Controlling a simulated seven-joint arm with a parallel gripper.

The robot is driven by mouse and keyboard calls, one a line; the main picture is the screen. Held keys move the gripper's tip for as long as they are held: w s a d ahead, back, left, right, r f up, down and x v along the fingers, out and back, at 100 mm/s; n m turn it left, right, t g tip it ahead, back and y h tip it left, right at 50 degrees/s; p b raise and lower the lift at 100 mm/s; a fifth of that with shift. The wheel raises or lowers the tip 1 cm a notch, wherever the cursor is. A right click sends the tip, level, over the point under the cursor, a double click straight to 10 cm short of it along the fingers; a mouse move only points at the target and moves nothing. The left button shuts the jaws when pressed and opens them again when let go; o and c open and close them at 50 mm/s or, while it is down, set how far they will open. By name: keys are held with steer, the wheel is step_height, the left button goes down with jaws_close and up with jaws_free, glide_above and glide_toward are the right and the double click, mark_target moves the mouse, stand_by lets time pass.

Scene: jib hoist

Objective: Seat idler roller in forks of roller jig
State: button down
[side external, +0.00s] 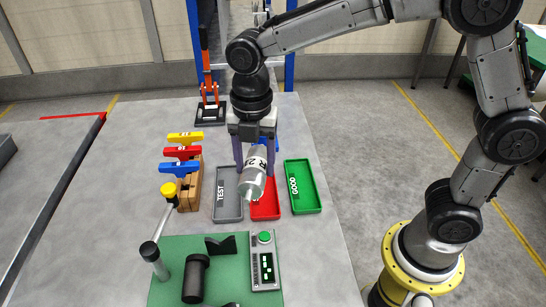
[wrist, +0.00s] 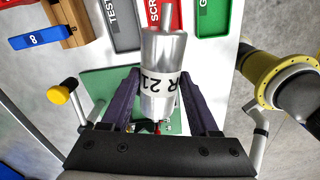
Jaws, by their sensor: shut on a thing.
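My gripper (side external: 254,152) is shut on a silver idler roller (side external: 254,178), with its purple fingers on either side. The roller has a white label band with black characters and a thin shaft end. It is tilted in the side view and held above the red tray. In the wrist view the roller (wrist: 164,60) lies between the fingers, its shaft pointing to the trays. A green plate (side external: 170,250) at the front carries a black notched piece (side external: 222,244) and a black cylinder (side external: 196,278). I cannot tell which of these parts are the jig's forks.
A grey TEST tray (side external: 227,207), a red tray (side external: 265,211) and a green GOOD tray (side external: 302,186) stand side by side. A wooden rack (side external: 190,188) with coloured handles is left. A yellow-knobbed lever (side external: 169,190) rises by the plate. A green-button box (side external: 264,262) stands on it.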

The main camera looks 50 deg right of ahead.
steer(key=s+a+f, duration=0.1)
steer(key=a, duration=0.9)
steer(key=n, duration=0.3)
glide_above(222, 283)
step_height(222, 283, down, 2)
steer(key=f, duration=0.1)
steer(key=shift+f, duration=2.05)
steer(key=shift+f, duration=1.1)
steer(key=shift+c, duration=0.3)
jaws_free()
steer(key=shift+f, duration=0.1)
steer(key=shift+c, duration=0.2)
step_height(222, 283, up, 7)
